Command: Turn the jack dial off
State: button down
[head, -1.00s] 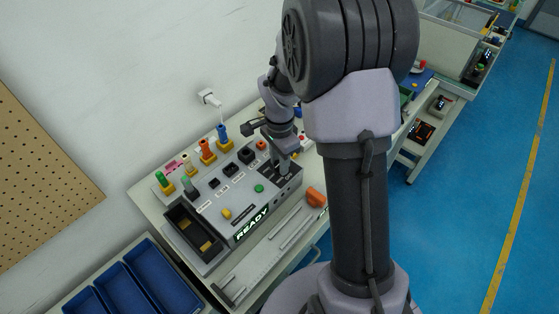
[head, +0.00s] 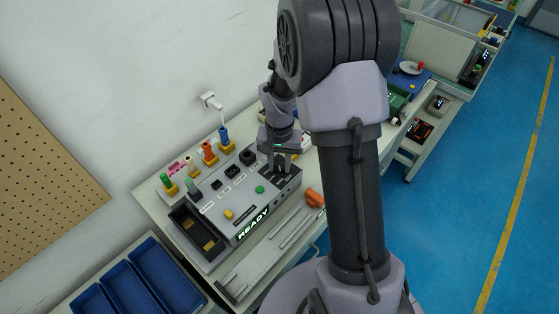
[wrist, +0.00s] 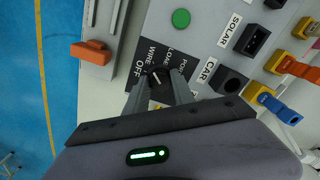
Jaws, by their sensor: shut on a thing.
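The jack dial (wrist: 156,78) is a small dark knob with a white pointer mark, on a black label plate of the grey test box (head: 225,205). Lettering by it reads WIRE, OFF and LOAD, and one word is partly covered. In the wrist view my gripper (wrist: 157,84) has one finger on each side of the dial and is shut on it. The fingers hide part of the dial and the plate. In the head view my gripper (head: 279,163) points down at the right end of the box, where the dial itself is too small to make out.
The box shows a lit READY sign (head: 252,225), a green button (wrist: 181,18) and sockets marked SOLAR and CAR. Coloured plugs (head: 210,152) stand along its back. An orange handle (wrist: 91,51) lies in front of the box. Blue trays (head: 150,275) stand at lower left.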

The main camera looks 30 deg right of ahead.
aim_at(279, 166)
jog(key=n+p, duration=0.1)
jog(key=n, duration=0.3)
jog(key=shift+r+p, duration=0.1)
jog(key=shift+p, duration=0.2)
jog(key=shift+n+p, duration=0.5)
jog(key=shift+n, duration=1.7)
jog(key=c, duration=1.1)
grip_release()
jog(key=shift+o, duration=0.2)
notch_tip(279, 166, up, 17)
jog(key=p, duration=0.5)
jog(key=shift+r, duration=0.15)
